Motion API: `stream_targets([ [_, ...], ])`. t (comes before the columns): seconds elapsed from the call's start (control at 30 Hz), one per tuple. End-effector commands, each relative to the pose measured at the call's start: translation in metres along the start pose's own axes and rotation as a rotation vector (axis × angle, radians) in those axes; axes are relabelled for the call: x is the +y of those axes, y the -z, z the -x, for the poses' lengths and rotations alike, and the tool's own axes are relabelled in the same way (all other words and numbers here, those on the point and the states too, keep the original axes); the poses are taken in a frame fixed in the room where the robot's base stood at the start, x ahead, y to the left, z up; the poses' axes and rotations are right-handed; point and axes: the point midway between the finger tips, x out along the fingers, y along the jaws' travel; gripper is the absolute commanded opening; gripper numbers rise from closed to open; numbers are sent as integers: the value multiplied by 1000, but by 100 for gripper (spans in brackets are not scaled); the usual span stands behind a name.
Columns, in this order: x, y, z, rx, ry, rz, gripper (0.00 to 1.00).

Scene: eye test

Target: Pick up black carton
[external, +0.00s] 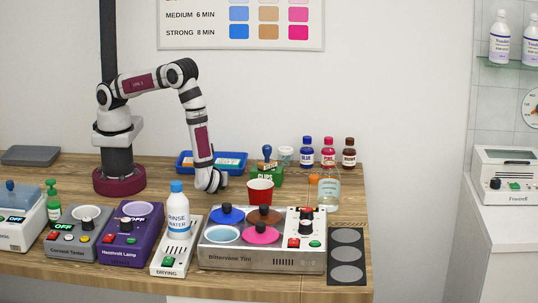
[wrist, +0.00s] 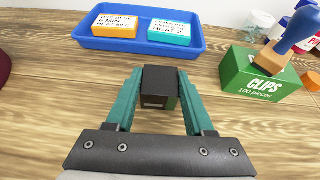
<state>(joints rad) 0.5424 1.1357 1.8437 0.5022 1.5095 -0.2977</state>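The black carton (wrist: 160,80) is a small dark box with a pale label on its near side. In the wrist view it sits between the two green fingers of my gripper (wrist: 160,90). Both fingers lie against its left and right sides, with no gap that I can see, so my gripper looks shut on it. I cannot tell whether it rests on the table or is slightly raised.
A blue tray (wrist: 135,43) with orange and teal boxes lies beyond the carton. A green clips box (wrist: 262,72) with a stamp on it stands at right. A red cup (external: 260,191), rinse bottle (external: 178,222) and steel hotplate unit (external: 262,259) stand nearer the front.

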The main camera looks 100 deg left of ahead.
Motion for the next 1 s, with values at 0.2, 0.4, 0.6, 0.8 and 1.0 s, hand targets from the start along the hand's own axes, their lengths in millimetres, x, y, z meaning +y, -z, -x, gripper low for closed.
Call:
stream_targets([
  [0.2,0,0,0,0,0,0,12],
  [0.4,0,0,0,0,0,0,0],
  [0.6,-1,-6,3,1,1,2,0],
  [0.8,-1,-36,15,1,1,3,0],
  [1.0,19,-46,60,2,6,1,0],
])
